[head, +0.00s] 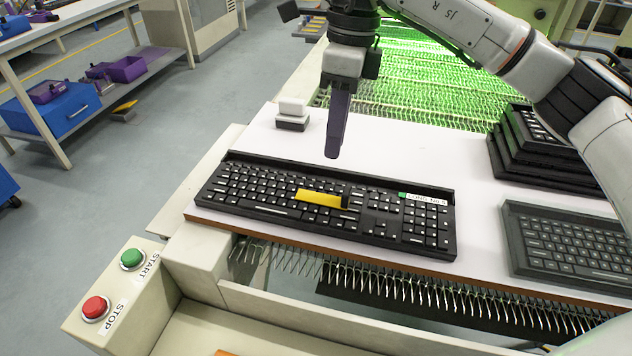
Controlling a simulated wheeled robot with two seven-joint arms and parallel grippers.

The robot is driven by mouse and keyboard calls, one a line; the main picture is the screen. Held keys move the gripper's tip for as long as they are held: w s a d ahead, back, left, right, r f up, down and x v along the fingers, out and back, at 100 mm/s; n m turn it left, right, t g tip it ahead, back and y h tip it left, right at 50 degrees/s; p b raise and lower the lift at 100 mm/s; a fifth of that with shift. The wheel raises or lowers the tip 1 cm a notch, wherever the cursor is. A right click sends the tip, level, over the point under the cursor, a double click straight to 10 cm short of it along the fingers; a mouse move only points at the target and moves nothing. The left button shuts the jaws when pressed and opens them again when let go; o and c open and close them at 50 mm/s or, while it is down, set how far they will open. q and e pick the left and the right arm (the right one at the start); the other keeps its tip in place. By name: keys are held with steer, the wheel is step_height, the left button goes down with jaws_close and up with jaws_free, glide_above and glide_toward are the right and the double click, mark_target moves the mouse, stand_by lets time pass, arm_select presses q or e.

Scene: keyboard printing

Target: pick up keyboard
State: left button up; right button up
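A black keyboard (270,195) with white key legends lies on the white table top (410,176) near its front edge. A yellow bar with a dark end (318,198) lies across its middle keys. A green mark and a white label show at its upper right. My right gripper (333,152) points down above the table just behind the keyboard, apart from the yellow bar. Its fingers are seen edge-on, so I cannot tell whether they are open or shut. Nothing shows held in it. My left gripper is not in view.
Another keyboard (567,243) sits at the right in a dark frame. Several black keyboards are stacked (540,150) behind it. A small white and black block (292,115) stands at back left. A panel with green (132,259) and red (95,308) buttons is at front left.

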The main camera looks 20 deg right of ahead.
mark_target(350, 171)
steer(key=shift+h, duration=0.7)
steer(key=d+f, duration=0.1)
steer(key=f, duration=0.1)
steer(key=d+f, duration=0.1)
steer(key=f, duration=0.2)
steer(key=w+d+f+b, duration=0.1)
steer(key=d+f, duration=0.1)
steer(key=f, duration=0.1)
steer(key=shift+f, duration=0.15)
steer(key=shift+c, duration=0.4)
jaws_close()
steer(key=shift+a, duration=0.1)
stand_by(0.4)
